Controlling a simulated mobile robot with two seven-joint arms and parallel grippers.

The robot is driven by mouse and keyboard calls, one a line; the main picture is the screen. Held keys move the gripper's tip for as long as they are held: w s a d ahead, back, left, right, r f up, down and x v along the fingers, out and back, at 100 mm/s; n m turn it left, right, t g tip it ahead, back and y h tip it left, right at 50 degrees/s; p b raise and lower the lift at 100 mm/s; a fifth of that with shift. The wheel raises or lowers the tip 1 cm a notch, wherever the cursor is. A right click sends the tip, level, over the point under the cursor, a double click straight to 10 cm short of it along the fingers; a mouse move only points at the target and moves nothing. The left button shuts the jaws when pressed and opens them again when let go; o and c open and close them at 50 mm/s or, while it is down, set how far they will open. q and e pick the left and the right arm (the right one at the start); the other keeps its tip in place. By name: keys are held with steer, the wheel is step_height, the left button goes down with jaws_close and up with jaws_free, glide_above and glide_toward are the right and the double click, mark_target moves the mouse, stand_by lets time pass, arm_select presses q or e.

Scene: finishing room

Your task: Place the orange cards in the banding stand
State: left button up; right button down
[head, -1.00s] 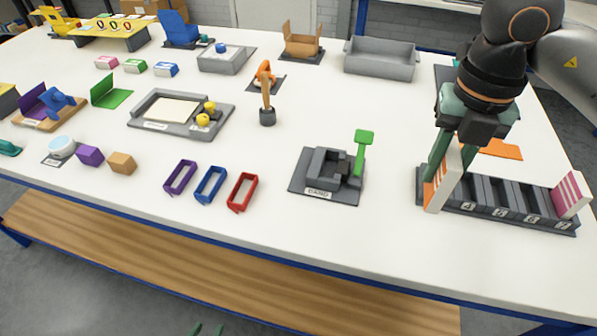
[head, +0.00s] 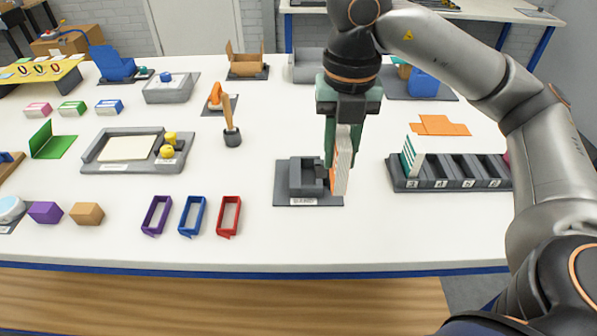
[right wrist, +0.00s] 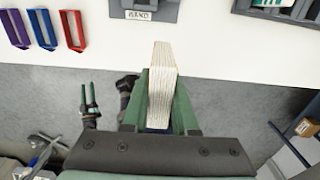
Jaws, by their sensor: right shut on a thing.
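My right gripper (head: 343,158) is shut on the orange cards (head: 342,172), a pack with white edges and an orange side. In the right wrist view the pack (right wrist: 162,75) stands between its green fingers. The dark grey banding stand (head: 296,180) is on the table. The pack is at the stand's right side in the head view, partly covering it; I cannot tell whether they touch. My left gripper (right wrist: 88,96) appears there with fingers apart, empty.
A slotted rack (head: 450,184) with teal-striped cards (head: 411,156) stands to the right, before an orange sheet (head: 440,125). Purple (head: 157,215), blue (head: 192,216) and red (head: 229,215) bands stand left of the stand. The table front (head: 330,235) is clear.

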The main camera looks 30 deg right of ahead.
steer(key=w+d+f, duration=0.1)
steer(key=w+f, duration=0.2)
steer(key=w, duration=0.1)
steer(key=w+f+p, duration=0.1)
steer(key=w+f, duration=0.2)
steer(key=w, duration=0.1)
steer(key=w+d+f, duration=0.1)
steer(key=w+f, duration=0.2)
steer(key=w, duration=0.1)
steer(key=shift+d, duration=0.3)
steer(key=f+p, duration=0.1)
steer(key=f, duration=0.2)
steer(key=shift+w+f, duration=0.1)
steer(key=shift+w, duration=0.1)
steer(key=shift+f, duration=0.15)
steer(key=shift+f, duration=0.1)
steer(key=shift+f, duration=0.15)
steer(key=c, duration=0.7)
jaws_free()
